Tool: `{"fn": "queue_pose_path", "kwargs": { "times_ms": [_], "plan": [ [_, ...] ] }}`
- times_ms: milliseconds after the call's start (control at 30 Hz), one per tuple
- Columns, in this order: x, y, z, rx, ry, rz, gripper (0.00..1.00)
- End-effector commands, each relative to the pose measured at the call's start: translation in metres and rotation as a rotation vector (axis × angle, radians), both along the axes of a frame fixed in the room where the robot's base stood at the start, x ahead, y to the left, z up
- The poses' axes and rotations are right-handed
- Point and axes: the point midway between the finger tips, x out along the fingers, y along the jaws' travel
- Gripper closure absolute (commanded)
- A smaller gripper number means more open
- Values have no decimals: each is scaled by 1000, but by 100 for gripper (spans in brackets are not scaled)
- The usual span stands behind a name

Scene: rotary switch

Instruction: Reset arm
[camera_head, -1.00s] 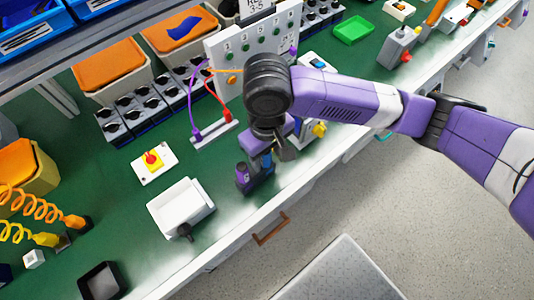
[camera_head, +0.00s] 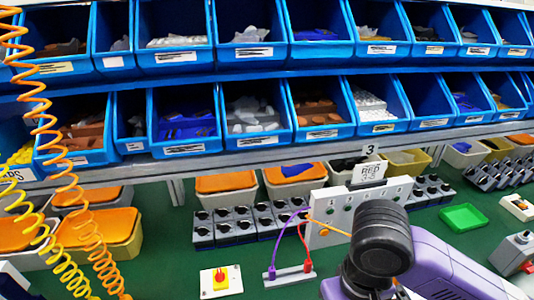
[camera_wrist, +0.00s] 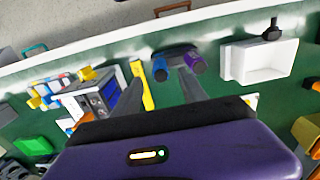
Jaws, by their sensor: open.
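My arm (camera_head: 381,240) shows at the lower right of the head view. Its end is cut off by the lower edge there. In the wrist view my gripper (camera_wrist: 162,72) has its two grey fingers apart, with nothing clasped between them. A blue-topped piece and a purple-topped piece (camera_wrist: 195,64) show at the fingertips in a dark holder; I cannot tell whether the fingers touch them.
A white panel (camera_head: 330,200) with wires stands behind my arm. A red-and-yellow button box (camera_head: 221,281) sits on the green bench. Black-knobbed modules (camera_head: 236,226) line the bench below the blue bins (camera_head: 255,112). A green tray (camera_head: 463,217) is at the right.

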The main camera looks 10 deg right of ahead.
Motion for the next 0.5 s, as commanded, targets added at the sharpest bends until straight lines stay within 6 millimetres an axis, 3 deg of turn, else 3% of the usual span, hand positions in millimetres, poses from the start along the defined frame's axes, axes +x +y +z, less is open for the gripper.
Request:
{"fn": "queue_pose_path", "kwargs": {
  "times_ms": [133,233,367,500],
  "plan": [
    [14,16,1,64,-59,66,50],
    [42,38,11,148,-189,129,50],
    [90,75,49,308,-442,187,50],
    [130,120,108,494,-724,223,50]
  ]
}}
